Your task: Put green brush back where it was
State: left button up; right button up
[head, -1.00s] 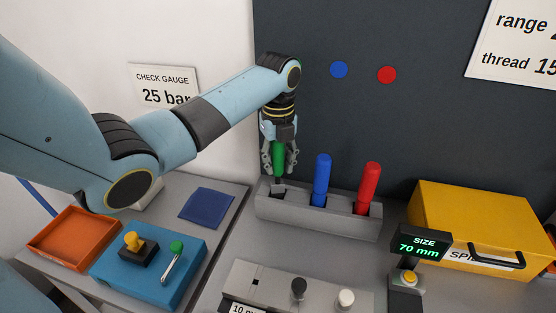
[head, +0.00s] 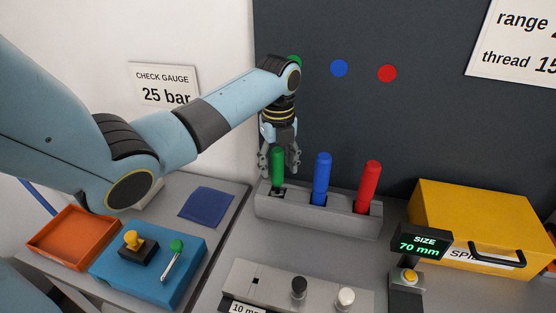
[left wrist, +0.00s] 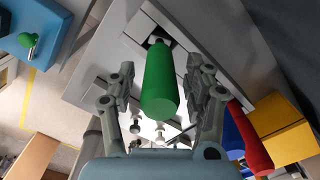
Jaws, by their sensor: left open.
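The green brush (head: 277,168) stands upright in the left slot of the grey holder (head: 325,216), below a green dot (head: 295,62) on the wall that my arm partly hides. My left gripper (head: 279,160) is around and behind the brush handle, its fingers spread. In the left wrist view the green brush (left wrist: 160,82) lies between the two open fingers (left wrist: 162,90), with gaps on both sides. The blue brush (head: 321,180) and red brush (head: 368,188) stand in the other slots. My right gripper is not in view.
A yellow case (head: 470,225) stands right of the holder. A size display (head: 417,243) and a grey block with knobs (head: 290,290) are in front. A blue box with a lever (head: 150,265) and an orange tray (head: 72,238) are at left.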

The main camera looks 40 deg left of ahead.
pick_arm(q)
notch_tip(320, 180, up, 10)
jog(key=shift+r+b, duration=0.2)
jog(key=shift+b, duration=0.8)
jog(key=shift+r+p, duration=0.6)
jog(key=shift+r, duration=0.2)
jog(key=shift+r+p, duration=0.55)
jog(key=shift+r, duration=0.05)
jog(key=shift+f, duration=0.1)
